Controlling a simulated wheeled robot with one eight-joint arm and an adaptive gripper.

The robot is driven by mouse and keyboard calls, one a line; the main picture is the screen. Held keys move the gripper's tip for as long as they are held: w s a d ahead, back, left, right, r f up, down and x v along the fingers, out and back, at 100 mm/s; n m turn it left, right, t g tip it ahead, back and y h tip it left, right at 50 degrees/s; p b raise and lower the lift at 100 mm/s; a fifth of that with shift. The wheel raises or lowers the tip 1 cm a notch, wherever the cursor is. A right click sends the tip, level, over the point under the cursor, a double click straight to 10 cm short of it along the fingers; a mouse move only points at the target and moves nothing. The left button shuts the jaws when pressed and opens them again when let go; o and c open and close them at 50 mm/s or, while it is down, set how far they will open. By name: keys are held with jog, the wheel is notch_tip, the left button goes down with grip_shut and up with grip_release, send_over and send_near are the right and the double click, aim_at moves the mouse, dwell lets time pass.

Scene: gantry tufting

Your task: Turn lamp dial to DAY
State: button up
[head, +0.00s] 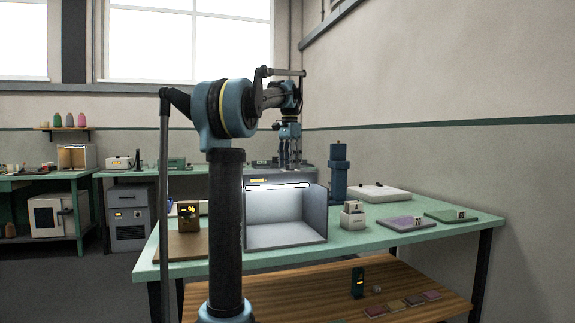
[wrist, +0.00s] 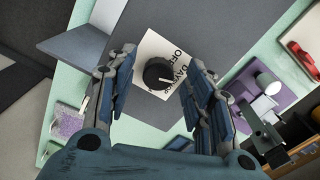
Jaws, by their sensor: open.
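The lamp dial is a round black knob (wrist: 158,74) on a white label plate (wrist: 150,48) in the wrist view. OFF and DAY can be read on the plate beside the knob, with other lettering partly hidden. A pale mark shows on the knob's lower right side; its exact setting cannot be told. My gripper (wrist: 160,66) is open, with one finger on each side of the knob, seemingly apart from it. In the head view my gripper (head: 290,164) points down over the top of the lit light booth (head: 314,215); the dial is hidden there.
The booth stands on a green bench (head: 400,236).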

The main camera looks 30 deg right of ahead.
jog(key=c, duration=1.1)
jog(key=shift+o, duration=0.2)
jog(key=shift+n, duration=0.7)
jog(key=o, duration=1.1)
jog(key=shift+w, duration=0.1)
jog(key=shift+c, duration=0.2)
jog(key=shift+r, duration=0.1)
notch_tip(320, 180, up, 12)
